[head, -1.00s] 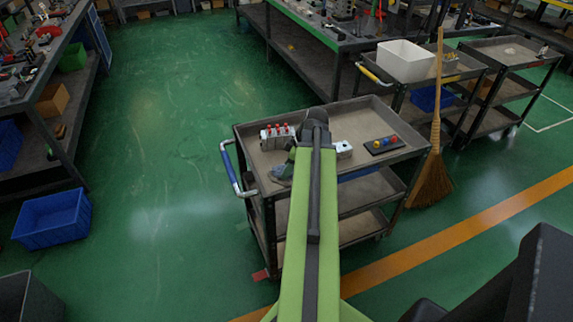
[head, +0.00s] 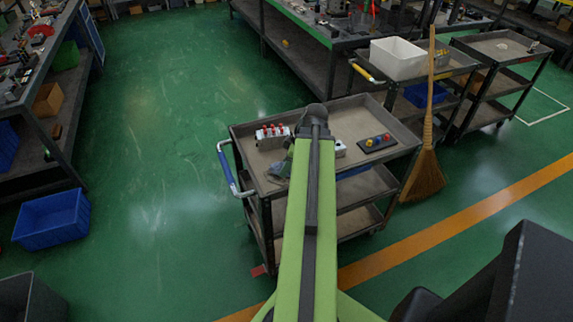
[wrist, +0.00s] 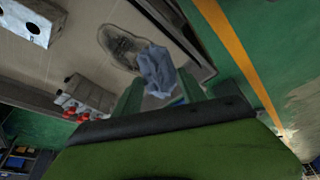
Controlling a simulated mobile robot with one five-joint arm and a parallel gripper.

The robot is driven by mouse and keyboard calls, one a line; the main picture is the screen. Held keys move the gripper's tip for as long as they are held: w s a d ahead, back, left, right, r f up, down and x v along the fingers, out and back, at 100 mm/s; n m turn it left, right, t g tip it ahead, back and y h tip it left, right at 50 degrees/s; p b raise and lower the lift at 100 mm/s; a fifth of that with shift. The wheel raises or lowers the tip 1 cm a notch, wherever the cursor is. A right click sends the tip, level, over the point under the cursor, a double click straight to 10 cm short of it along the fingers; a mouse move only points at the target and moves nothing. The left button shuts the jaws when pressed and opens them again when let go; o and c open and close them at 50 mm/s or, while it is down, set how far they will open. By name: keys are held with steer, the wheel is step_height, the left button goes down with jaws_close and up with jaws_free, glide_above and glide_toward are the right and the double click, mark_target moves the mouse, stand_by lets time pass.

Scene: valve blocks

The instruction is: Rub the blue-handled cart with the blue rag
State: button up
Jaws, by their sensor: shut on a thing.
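The blue-handled cart (head: 352,119) stands in the middle of the head view, its blue handle (head: 225,168) at the left end. Its top tray (wrist: 75,40) also shows in the wrist view. My gripper (wrist: 157,84) is shut on the blue rag (wrist: 156,66), a crumpled grey-blue cloth jutting past the fingertips. The rag is over the handle end of the tray; I cannot tell whether it touches. My arm hides part of the cart in the head view.
A valve block with red knobs (head: 272,133), a small metal block (head: 340,149) and a dark block with coloured knobs (head: 378,142) sit on the tray. A broom (head: 425,170) stands by the cart's right end. Green floor is open to the left.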

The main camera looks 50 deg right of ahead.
mark_target(281, 163)
steer(key=shift+r+p, duration=0.45)
steer(key=shift+r, duration=0.45)
step_height(281, 163, up, 3)
steer(key=p, duration=0.3)
steer(key=shift+r, duration=0.15)
